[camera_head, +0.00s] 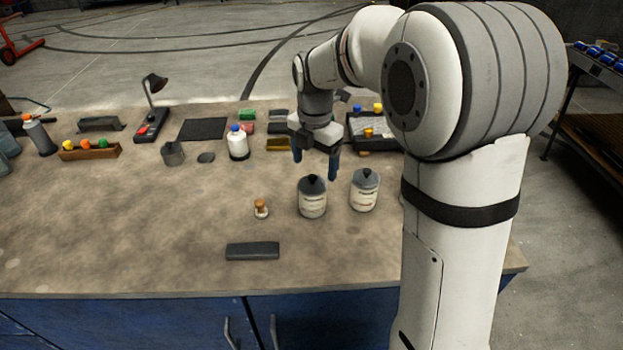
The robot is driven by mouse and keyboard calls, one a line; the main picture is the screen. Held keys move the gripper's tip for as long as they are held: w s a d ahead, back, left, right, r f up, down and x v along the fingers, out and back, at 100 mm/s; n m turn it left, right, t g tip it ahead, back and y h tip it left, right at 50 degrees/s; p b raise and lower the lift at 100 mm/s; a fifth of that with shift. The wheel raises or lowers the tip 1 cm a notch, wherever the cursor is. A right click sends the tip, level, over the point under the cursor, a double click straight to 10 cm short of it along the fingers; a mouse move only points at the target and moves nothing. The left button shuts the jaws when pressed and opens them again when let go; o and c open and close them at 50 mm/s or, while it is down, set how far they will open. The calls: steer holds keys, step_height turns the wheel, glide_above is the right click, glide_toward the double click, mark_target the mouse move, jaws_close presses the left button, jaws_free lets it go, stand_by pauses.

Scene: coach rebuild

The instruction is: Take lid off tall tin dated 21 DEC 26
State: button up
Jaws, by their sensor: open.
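Two light-coloured tins with dark grey knobbed lids stand upright on the workbench, the left tin (313,204) and the right tin (363,196). Both lids, the left lid (312,185) and the right lid (365,178), sit on their tins. Labels show on both tins, but the dates are too small to read, so I cannot tell which is dated 21 DEC 26. My gripper (314,168) is open and empty, pointing down, with its fingers apart. In the picture it appears just above and behind the left tin's lid; I cannot tell the exact height.
A small orange-topped stamp-like item (261,208) and a dark flat block (252,250) lie left of and in front of the tins. A white bottle with a blue cap (237,143) and a grey pot (173,153) stand further back. The bench's front left is clear.

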mark_target(313, 176)
steer(key=f, duration=0.4)
steer(key=shift+w+a+p, duration=0.25)
steer(key=shift+w+p, duration=0.05)
steer(key=shift+w, duration=0.05)
steer(key=shift+s+f, duration=0.1)
steer(key=shift+f, duration=0.25)
steer(key=c, duration=1.1)
